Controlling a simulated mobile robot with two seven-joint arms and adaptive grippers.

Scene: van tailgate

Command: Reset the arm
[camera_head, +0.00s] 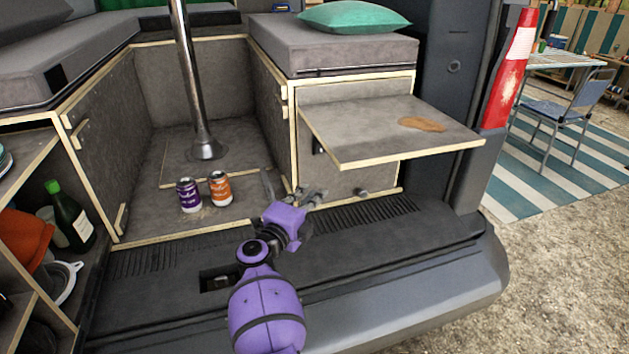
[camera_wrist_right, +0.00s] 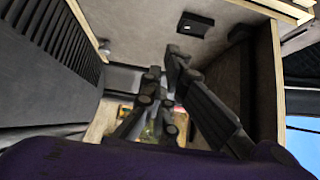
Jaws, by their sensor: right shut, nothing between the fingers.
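My right arm, purple with black bands, reaches in from the bottom of the head view. Its gripper (camera_head: 305,197) is over the van's tailgate floor, just in front of the cabinet under the fold-out shelf. The fingers are shut with nothing between them. In the right wrist view the dark fingers of the gripper (camera_wrist_right: 168,85) show close together in the middle. My left gripper is not in view.
A purple can (camera_head: 189,195) and an orange can (camera_head: 220,188) stand on the van floor left of my right gripper. The fold-out shelf (camera_head: 370,135) with a brown stain juts out at the right. A metal pole (camera_head: 190,80) stands behind the cans. Left shelves hold a green bottle (camera_head: 70,215).

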